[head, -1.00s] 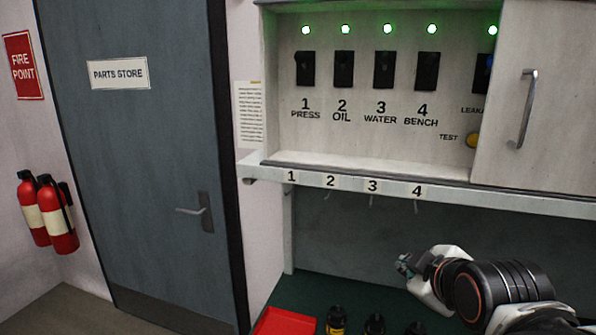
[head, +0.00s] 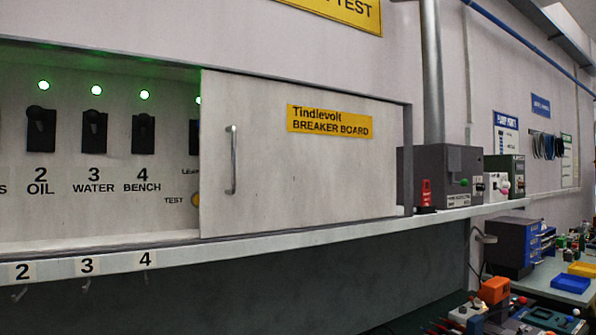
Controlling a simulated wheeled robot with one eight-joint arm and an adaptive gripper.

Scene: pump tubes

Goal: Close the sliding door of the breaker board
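The breaker board's sliding door (head: 300,195) is a pale panel with a yellow "Tindlevolt BREAKER BOARD" label (head: 330,122). It covers the right part of the board and leaves the left part open. Its upright metal handle (head: 232,160) is near the door's left edge. In the open part, the breaker panel (head: 70,200) shows black switches for oil, water and bench under lit green lamps. The door's edge partly covers a further switch and the yellow test button (head: 196,200). My gripper is not in the current view.
A shelf edge (head: 320,243) with numbered tags and hooks runs below the board. Grey boxes (head: 447,178) stand on it right of the door. A vertical pipe (head: 432,70) rises behind them. A cluttered bench (head: 540,290) is at the lower right.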

